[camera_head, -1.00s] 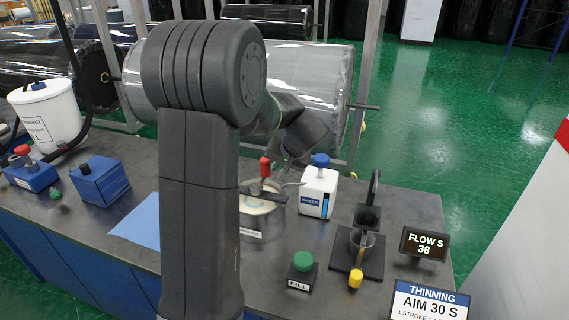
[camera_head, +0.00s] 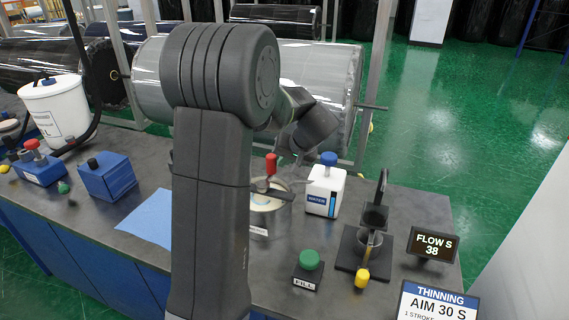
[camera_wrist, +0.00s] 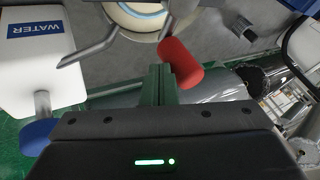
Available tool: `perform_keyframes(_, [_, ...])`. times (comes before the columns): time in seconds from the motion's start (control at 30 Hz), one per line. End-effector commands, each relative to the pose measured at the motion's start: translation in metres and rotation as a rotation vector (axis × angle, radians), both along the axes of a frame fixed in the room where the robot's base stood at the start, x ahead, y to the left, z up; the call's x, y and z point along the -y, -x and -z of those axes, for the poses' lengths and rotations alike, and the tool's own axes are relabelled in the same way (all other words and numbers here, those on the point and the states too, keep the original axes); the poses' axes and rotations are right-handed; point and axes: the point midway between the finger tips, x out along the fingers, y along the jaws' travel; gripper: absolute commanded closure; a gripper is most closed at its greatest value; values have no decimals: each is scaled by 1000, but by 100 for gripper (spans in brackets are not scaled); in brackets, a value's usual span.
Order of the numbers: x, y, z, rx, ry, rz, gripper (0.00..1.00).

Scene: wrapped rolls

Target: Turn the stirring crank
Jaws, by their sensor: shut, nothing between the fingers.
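The stirring crank has an upright red handle (camera_head: 271,163) on a dark crank arm (camera_head: 268,190). It sits over a round metal pot (camera_head: 259,222) with pale contents, partly hidden behind my arm. In the wrist view the red handle (camera_wrist: 180,62) is just right of my fingertips. The pot's pale rim (camera_wrist: 140,12) shows at the top. My gripper (camera_wrist: 160,72) is shut and empty, with its fingers together beside the handle. I cannot tell whether they touch it. In the head view the fingers are hard to make out.
A white water bottle (camera_head: 325,190) with a blue cap stands close right of the pot; it fills the left of the wrist view (camera_wrist: 35,60).

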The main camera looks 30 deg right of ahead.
Motion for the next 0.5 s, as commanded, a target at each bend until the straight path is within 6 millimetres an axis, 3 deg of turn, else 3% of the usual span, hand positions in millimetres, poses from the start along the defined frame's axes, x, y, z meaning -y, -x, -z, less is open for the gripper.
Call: perform_keyframes(0.5, [-4, -28, 1, 0, 0, -395, 100])
